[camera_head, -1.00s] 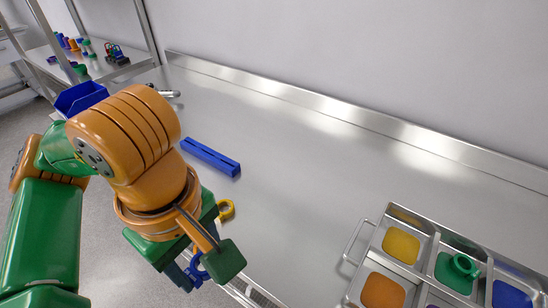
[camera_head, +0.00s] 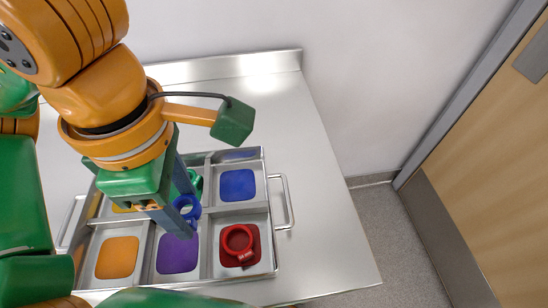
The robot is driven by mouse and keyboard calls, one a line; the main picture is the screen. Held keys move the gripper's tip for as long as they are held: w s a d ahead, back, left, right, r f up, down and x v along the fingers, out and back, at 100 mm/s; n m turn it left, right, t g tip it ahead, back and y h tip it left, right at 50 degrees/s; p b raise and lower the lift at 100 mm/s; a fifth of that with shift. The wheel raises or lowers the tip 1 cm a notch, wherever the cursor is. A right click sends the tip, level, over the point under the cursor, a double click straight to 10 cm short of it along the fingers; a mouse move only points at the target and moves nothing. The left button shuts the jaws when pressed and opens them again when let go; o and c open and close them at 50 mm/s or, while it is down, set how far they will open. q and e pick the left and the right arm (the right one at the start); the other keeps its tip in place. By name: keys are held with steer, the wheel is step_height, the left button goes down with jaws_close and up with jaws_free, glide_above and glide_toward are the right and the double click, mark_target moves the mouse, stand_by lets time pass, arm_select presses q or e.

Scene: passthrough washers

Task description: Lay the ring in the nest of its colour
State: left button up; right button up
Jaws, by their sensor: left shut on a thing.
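My left gripper (camera_head: 189,208) is shut on a blue ring (camera_head: 187,206) and holds it over the middle of the metal tray (camera_head: 210,272). The blue nest (camera_head: 237,185) is an empty blue pad in the back right compartment, to the right of the ring. A green ring (camera_head: 196,182) shows partly behind the gripper. A red ring (camera_head: 238,241) lies on the red nest (camera_head: 253,256) at the front right. My right gripper is not in view.
The orange nest (camera_head: 117,257) and purple nest (camera_head: 178,254) are bare. A yellow pad (camera_head: 121,209) is mostly hidden by my gripper. The tray has raised dividers and a handle (camera_head: 287,201) on the right. The steel bench (camera_head: 320,225) is clear right of the tray.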

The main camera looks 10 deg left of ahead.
arm_select(q)
steer(key=w+f+p, duration=0.2)
steer(key=w+f, duration=0.1)
steer(key=w, duration=0.4)
glide_above(238, 185)
step_height(238, 185, down, 6)
steer(key=shift+f, duration=0.2)
step_height(238, 185, down, 3)
steer(key=shift+f, duration=0.15)
steer(key=shift+f+b, duration=0.25)
steer(key=shift+b, duration=0.1)
steer(key=o, duration=1.3)
steer(key=shift+r, duration=0.1)
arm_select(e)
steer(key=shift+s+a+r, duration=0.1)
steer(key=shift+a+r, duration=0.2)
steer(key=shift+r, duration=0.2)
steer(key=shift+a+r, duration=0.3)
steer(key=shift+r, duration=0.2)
arm_select(q)
steer(key=shift+r, duration=0.15)
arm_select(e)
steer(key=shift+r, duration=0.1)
